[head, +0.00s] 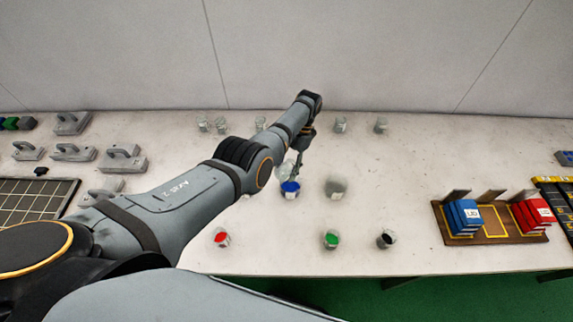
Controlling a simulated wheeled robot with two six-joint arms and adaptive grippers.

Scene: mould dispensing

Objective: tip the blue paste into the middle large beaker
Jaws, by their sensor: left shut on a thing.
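My left gripper (297,160) is shut on a small clear beaker (286,170), held tilted just above the middle large beaker (291,194). Blue paste (290,186) shows at the mouth of the middle large beaker, below the held beaker. Whether any blue remains in the held beaker is too small to tell. Another large beaker (335,188) stands to the right and looks empty. My left arm hides the table to the left of the middle beaker. My right gripper is not in view.
Small beakers with red (221,238), green (331,240) and dark (386,240) paste stand near the front edge. Several clear beakers stand at the back. A wooden rack (491,239) with blue and red boxes is at the right. Grey metal blocks (123,158) lie left.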

